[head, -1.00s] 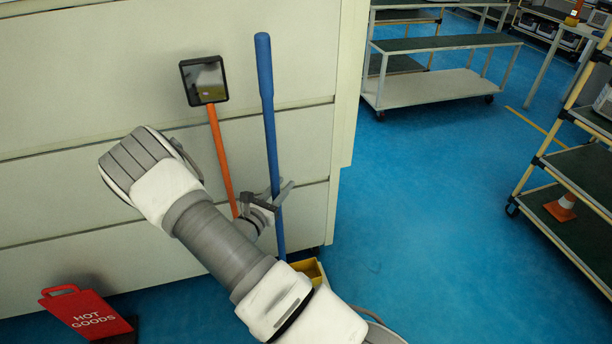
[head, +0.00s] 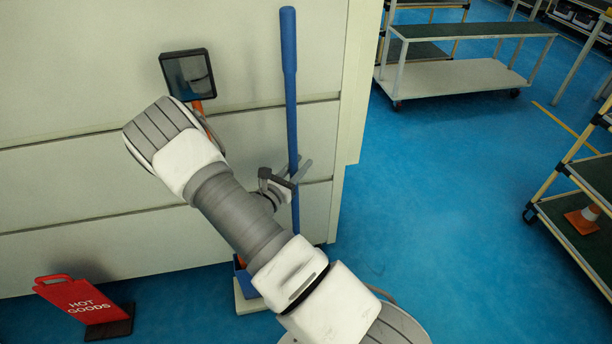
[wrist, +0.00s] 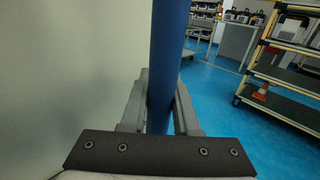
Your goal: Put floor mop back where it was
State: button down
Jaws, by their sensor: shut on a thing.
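The floor mop shows as a long blue handle (head: 289,90), standing nearly upright in front of the cream wall panel. Its lower end is hidden behind my arm, so I cannot tell whether it touches the floor. My gripper (head: 288,180) is shut on the handle below its middle. In the wrist view the blue handle (wrist: 168,55) runs between the two grey fingers (wrist: 158,105) of my gripper. Left of it, an orange-handled tool with a black square head (head: 188,75) stands by the wall, partly covered by my arm.
A blue and cream container (head: 246,295) sits on the floor by the wall, partly hidden. Shelf carts (head: 460,75) and a rack with an orange cone (head: 583,219) are at right. Blue floor between is clear.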

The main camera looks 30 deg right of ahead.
notch_tip(320, 180, down, 14)
jog(key=b, duration=1)
jog(key=shift+w+d, duration=0.25)
jog(key=shift+d, duration=0.1)
jog(key=shift+f, duration=0.45)
dwell(0.3)
jog(key=c, duration=0.6)
grip_release()
jog(key=p+v, duration=0.4)
jog(key=v, duration=1.3)
jog(key=shift+s+a, duration=0.1)
jog(key=shift+a, duration=0.1)
